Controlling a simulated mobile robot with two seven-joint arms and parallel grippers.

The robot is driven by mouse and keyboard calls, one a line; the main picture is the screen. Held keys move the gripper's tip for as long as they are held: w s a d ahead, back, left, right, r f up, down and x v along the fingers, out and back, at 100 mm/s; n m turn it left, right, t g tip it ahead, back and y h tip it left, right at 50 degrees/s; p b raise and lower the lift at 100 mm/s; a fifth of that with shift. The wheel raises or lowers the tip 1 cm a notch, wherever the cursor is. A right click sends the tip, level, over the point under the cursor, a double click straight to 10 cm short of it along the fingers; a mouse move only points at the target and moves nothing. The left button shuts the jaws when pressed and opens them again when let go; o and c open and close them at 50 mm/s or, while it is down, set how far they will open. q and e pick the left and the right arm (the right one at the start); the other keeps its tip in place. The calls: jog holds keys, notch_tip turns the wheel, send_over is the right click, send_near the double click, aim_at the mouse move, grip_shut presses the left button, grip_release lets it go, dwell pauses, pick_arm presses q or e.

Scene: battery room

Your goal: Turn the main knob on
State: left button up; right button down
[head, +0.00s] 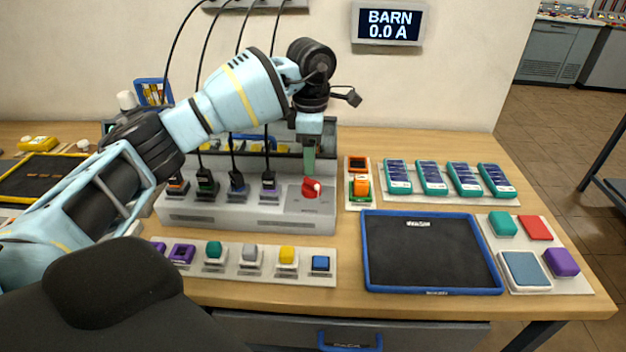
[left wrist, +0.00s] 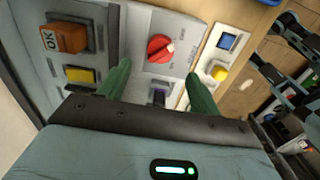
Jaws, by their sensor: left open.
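The main knob (head: 311,188) is a red round knob on the right end of a grey panel (head: 240,216) on the bench. Its white mark points toward the right side in the head view. My left gripper (head: 308,160) is just above and behind the knob, with its green fingers pointing down. In the left wrist view the red knob (left wrist: 160,48) lies ahead between the two spread green fingers of the left gripper (left wrist: 158,72). The fingers are open and hold nothing; I cannot tell whether either touches the panel. My right gripper is not in view.
A wall display (head: 388,24) reads BARN 0.0 A. Several black plugs with cables stand in the panel left of the knob. A blue-rimmed tray (head: 430,290) and several teal batteries (head: 430,178) lie farther right.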

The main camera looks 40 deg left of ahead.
aim_at(311, 181)
pick_arm(q)
jog(key=shift+f, duration=3.9)
jog(key=c, duration=1)
